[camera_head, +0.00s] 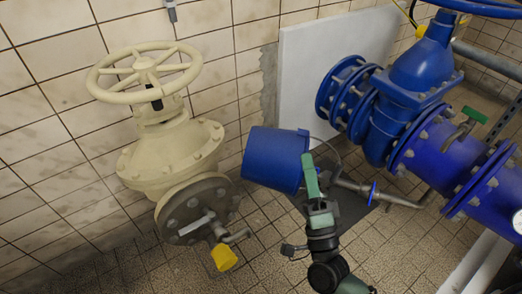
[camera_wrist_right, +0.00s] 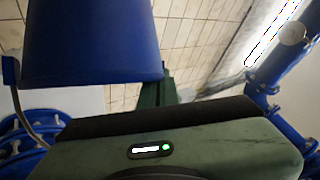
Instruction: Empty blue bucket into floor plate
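The blue bucket (camera_head: 270,158) is off the floor and tipped on its side in the head view, its rim end toward the right. Its thin handle loops out at the right. My right gripper (camera_head: 311,178) has green fingers at the rim and appears shut on it. The bucket fills the upper left of the wrist view (camera_wrist_right: 92,40), with a dark green finger (camera_wrist_right: 152,94) against its edge. The dark floor plate (camera_head: 345,212) lies below and right of the bucket, partly hidden by my arm. The bucket's inside is hidden. My left gripper is not in view.
A cream valve with a handwheel (camera_head: 170,150) stands left, a yellow-capped tap (camera_head: 223,257) at its flange. Large blue pipes and a valve (camera_head: 415,75) fill the right. A metal pipe with a blue disc (camera_head: 373,193) crosses above the plate. A white panel (camera_head: 320,75) is behind.

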